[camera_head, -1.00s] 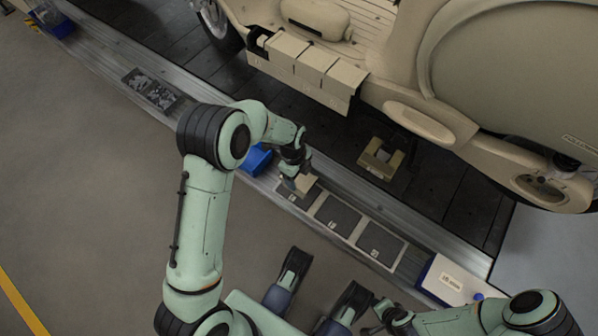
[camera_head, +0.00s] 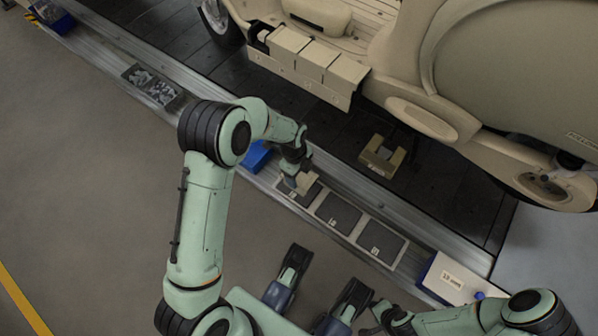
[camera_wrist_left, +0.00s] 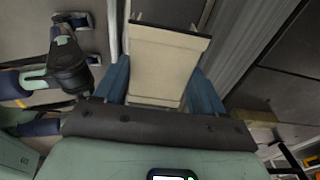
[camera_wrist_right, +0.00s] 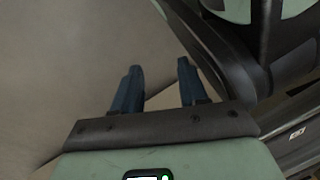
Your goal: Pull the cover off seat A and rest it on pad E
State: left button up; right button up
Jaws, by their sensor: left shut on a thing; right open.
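A beige cover (camera_head: 303,183) is held in my left gripper (camera_head: 296,177), just over the leftmost dark pad (camera_head: 312,193) on the rail. I cannot tell whether it touches the pad. In the left wrist view the cover (camera_wrist_left: 165,65) is a pale block between the two blue fingers (camera_wrist_left: 155,88). A row of seats on the scooter's side has an uncovered dark opening (camera_head: 263,37) at its left end, with three beige covers (camera_head: 317,60) beside it. The pad letters are too small to read. My right gripper (camera_head: 377,309) is open and empty; its fingers show in the right wrist view (camera_wrist_right: 158,85).
Two more pads (camera_head: 338,213) (camera_head: 382,240) lie bare to the right. A blue bin (camera_head: 257,156) is left of the held cover. A white-and-blue box (camera_head: 452,280) stands at the rail's right end. A beige bracket (camera_head: 382,156) sits on the dark conveyor.

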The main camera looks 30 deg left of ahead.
pick_arm(q)
jog(key=shift+f, duration=0.15)
pick_arm(e)
jog(key=shift+s+f, duration=0.15)
pick_arm(q)
jog(key=shift+f+b, duration=0.65)
jog(key=shift+f, duration=0.1)
pick_arm(e)
jog(key=shift+s+d+f+g, duration=0.1)
jog(key=shift+s+f+g, duration=0.1)
jog(key=shift+s+f, duration=0.25)
jog(key=shift+s+d+f+g, duration=0.1)
jog(key=shift+s+f+g, duration=0.15)
jog(key=shift+s, duration=0.4)
pick_arm(q)
jog(key=shift+f, duration=0.5)
pick_arm(e)
jog(key=shift+f, duration=0.25)
dwell(0.3)
pick_arm(q)
jog(key=o, duration=1.2)
jog(key=shift+o, duration=0.2)
